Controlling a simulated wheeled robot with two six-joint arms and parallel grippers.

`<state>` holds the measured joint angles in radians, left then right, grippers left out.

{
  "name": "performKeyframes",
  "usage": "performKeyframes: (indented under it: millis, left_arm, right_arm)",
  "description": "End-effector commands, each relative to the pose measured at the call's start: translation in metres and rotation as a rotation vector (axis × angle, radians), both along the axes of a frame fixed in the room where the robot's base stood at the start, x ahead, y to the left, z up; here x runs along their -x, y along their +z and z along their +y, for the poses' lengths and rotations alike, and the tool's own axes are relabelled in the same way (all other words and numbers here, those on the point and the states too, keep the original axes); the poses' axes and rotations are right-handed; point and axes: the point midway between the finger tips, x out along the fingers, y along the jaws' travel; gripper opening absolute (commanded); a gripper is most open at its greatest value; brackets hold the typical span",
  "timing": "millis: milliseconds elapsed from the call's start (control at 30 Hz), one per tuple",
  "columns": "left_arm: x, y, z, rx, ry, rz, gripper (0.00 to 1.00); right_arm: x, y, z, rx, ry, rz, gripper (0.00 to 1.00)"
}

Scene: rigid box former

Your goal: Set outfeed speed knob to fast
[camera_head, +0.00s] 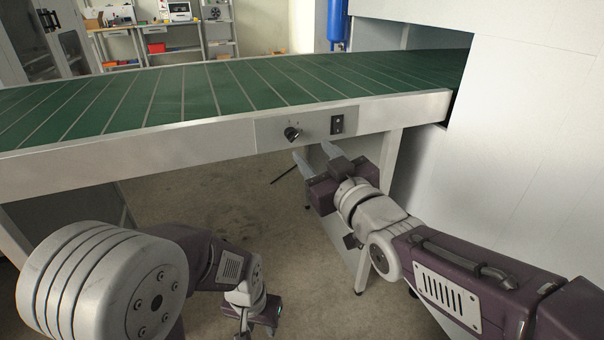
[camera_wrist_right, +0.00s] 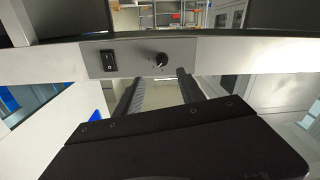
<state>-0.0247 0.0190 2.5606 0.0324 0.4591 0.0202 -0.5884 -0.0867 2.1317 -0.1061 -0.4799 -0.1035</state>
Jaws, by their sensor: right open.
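The outfeed speed knob (camera_head: 292,134) is a small dark knob on a grey panel on the conveyor's front rail. Its pointer angle is too small to read surely. In the right wrist view the knob (camera_wrist_right: 161,60) is just beyond the fingertips, roughly between them. My right gripper (camera_head: 313,152) is open and empty, below and just in front of the panel, apart from the knob; it also shows in the right wrist view (camera_wrist_right: 160,76). My left gripper (camera_head: 257,322) hangs low at the bottom of the head view, away from the panel; its jaw opening is unclear.
A black rocker switch (camera_head: 337,124) sits on the same panel beside the knob. The green conveyor belt (camera_head: 210,90) runs above the rail. A white machine housing (camera_head: 520,150) stands at the right. A conveyor leg (camera_head: 389,160) is behind my right gripper. Shelves stand far back.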

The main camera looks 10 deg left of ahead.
Motion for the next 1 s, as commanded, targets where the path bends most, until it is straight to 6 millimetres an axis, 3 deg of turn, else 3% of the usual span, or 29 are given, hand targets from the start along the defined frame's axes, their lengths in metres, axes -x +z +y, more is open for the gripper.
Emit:
performKeyframes:
  millis: [33, 233, 633, 1000]
  left_arm:
    - [0.000, -0.008, 0.000, 0.000, 0.000, -0.001, 0.36]
    - [0.000, -0.005, 0.000, 0.000, 0.000, -0.002, 0.36]
    - [0.000, -0.023, 0.000, 0.000, 0.000, -0.001, 0.36]
    - [0.000, -0.024, 0.000, 0.000, 0.000, -0.001, 0.36]
  right_arm:
    - [0.002, -0.008, 0.003, 0.000, 0.007, 0.000, 0.46]
    - [0.000, -0.006, 0.006, 0.001, 0.011, 0.002, 0.46]
    - [-0.059, -0.007, 0.050, 0.001, 0.010, 0.003, 0.46]
    - [-0.070, -0.005, 0.058, 0.001, 0.009, 0.003, 0.46]
